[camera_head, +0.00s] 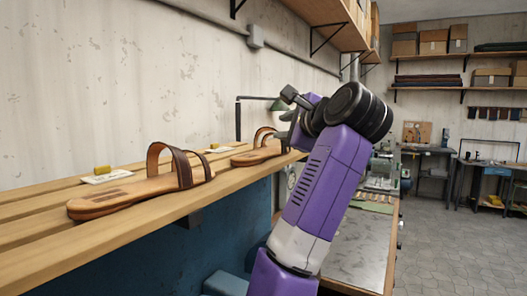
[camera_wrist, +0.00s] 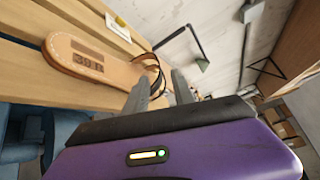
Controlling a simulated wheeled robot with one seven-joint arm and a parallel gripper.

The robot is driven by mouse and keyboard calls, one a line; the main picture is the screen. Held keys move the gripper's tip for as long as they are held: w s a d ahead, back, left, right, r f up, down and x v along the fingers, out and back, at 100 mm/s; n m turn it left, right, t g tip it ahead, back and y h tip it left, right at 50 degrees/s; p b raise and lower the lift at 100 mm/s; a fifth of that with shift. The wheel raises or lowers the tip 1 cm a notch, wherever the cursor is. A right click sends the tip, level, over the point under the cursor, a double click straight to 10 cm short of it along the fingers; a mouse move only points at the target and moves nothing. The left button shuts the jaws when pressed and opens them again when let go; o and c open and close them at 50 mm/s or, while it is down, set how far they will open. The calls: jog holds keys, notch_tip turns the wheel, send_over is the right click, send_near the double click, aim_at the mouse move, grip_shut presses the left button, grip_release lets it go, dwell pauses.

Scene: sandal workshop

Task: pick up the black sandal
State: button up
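A sandal (camera_wrist: 85,62) with a tan sole and dark, nearly black straps (camera_wrist: 155,70) lies on the slatted wooden shelf in the wrist view. Its sole has a dark printed label that looks like "39 B". In the head view a sandal (camera_head: 255,156) with brown-looking straps lies at the far part of the shelf, beside my gripper (camera_head: 282,118). My gripper (camera_wrist: 160,88) has its two fingers apart, with the straps just beyond them. Whether a finger touches a strap is unclear. The nearer sandal (camera_head: 125,196) has wide dark brown straps. I see no clearly all-black sandal.
The wooden shelf (camera_head: 40,245) runs along the plaster wall. White cards with yellow pieces (camera_head: 103,175) lie behind the sandals. A dark lamp (camera_head: 240,120) stands behind my gripper. A workbench (camera_head: 358,250) is below right, and open floor (camera_head: 460,240) lies beyond.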

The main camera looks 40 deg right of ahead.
aim_at(272, 129)
jog(key=shift+p+x, duration=0.9)
jog(key=shift+x, duration=1.9)
jog(key=shift+a, duration=0.1)
grip_shut()
